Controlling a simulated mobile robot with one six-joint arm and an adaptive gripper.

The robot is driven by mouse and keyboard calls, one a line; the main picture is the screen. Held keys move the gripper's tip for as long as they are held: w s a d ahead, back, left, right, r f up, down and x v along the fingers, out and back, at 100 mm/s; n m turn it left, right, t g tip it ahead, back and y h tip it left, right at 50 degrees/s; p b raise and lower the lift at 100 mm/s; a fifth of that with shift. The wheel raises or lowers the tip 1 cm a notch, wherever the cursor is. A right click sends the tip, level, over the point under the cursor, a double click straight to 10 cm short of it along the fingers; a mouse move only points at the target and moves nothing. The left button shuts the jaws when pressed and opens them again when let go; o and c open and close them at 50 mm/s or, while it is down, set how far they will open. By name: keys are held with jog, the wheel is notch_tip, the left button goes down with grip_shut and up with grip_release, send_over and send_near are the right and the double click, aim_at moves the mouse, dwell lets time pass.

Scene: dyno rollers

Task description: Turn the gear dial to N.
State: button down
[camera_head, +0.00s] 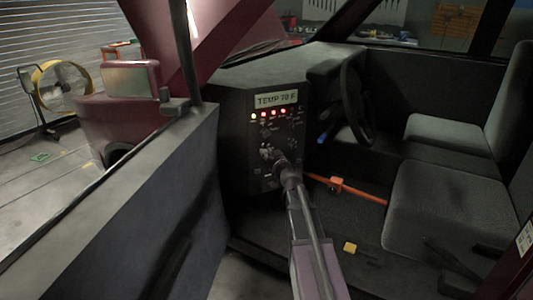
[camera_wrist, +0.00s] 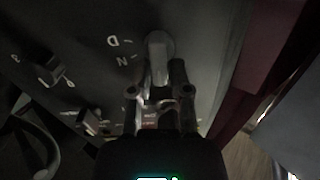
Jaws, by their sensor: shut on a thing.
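The gear dial (camera_wrist: 158,48) is a pale grey bar knob on a round base, with the letters D and N printed at its left in the wrist view. My gripper (camera_wrist: 160,75) is shut on the knob, with one finger on each side. The knob's bar runs nearly up and down in that picture. I cannot tell which letter it points at; markings lower down are partly hidden by my fingers. In the head view my gripper (camera_head: 280,163) reaches the lower middle of the dark control panel (camera_head: 238,140) and covers the dial.
Another dial (camera_wrist: 50,72) with numbers sits left of the gear dial. The panel has a TEMP display (camera_head: 276,99) and a row of lit red lamps. A steering wheel (camera_head: 356,95) and seats stand to the right. The open door (camera_head: 130,210) is close on the left.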

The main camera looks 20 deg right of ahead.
jog(key=shift+s+d+f+m+b, duration=0.1)
jog(key=shift+d+f+m+b, duration=0.1)
jog(key=shift+m, duration=1.95)
jog(key=shift+w+d+f+m+b, duration=0.1)
jog(key=shift+d+f+m+b, duration=0.1)
jog(key=shift+m, duration=1.9)
jog(key=shift+s+d+f+m+b, duration=0.1)
jog(key=shift+d+f+m, duration=0.1)
jog(key=shift+m, duration=1.95)
jog(key=shift+a, duration=0.1)
jog(key=c, duration=0.7)
grip_release()
